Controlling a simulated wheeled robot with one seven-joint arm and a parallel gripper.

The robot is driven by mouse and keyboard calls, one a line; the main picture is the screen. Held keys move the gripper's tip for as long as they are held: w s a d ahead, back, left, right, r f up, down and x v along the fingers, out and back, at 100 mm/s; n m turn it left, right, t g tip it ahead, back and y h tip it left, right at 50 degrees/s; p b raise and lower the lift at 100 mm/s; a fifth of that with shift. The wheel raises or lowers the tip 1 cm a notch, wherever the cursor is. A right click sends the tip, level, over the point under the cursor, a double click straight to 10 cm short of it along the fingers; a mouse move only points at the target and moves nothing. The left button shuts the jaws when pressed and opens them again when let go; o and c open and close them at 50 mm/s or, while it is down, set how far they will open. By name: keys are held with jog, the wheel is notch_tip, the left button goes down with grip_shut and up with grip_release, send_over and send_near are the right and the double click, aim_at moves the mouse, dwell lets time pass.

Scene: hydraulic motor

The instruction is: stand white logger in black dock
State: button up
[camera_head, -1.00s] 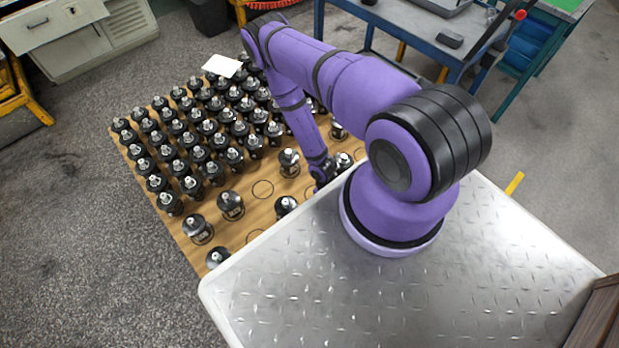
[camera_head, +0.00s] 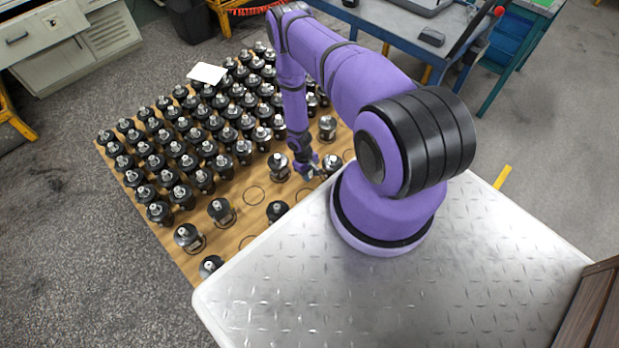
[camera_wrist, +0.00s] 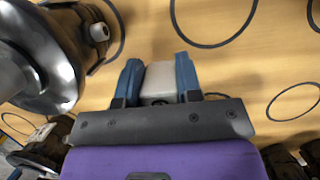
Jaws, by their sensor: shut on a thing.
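My gripper (camera_wrist: 161,82) has blue fingers that are shut on a small pale grey-white block, which looks like the white logger (camera_wrist: 158,81). The block sits between both fingers, with its lower part hidden by the gripper body. In the head view my gripper (camera_head: 308,169) hangs low over the wooden board, between two motors, and the block is too small to make out there. I cannot clearly identify the black dock. A small black box (camera_head: 431,38) on the blue workbench may be it.
Many black and silver motors (camera_head: 175,150) stand in rows on the wooden board (camera_head: 240,215). One motor (camera_wrist: 45,55) is close at the left of the wrist view. Bare board with printed circles (camera_wrist: 210,25) lies ahead of the fingers. The blue workbench (camera_head: 385,35) stands behind.

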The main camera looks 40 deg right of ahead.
jog(key=shift+f, duration=1.2)
jog(key=shift+a+f, duration=0.1)
jog(key=shift+f, duration=0.05)
jog(key=o, duration=0.9)
jog(key=shift+o, duration=0.2)
jog(key=v, duration=1.2)
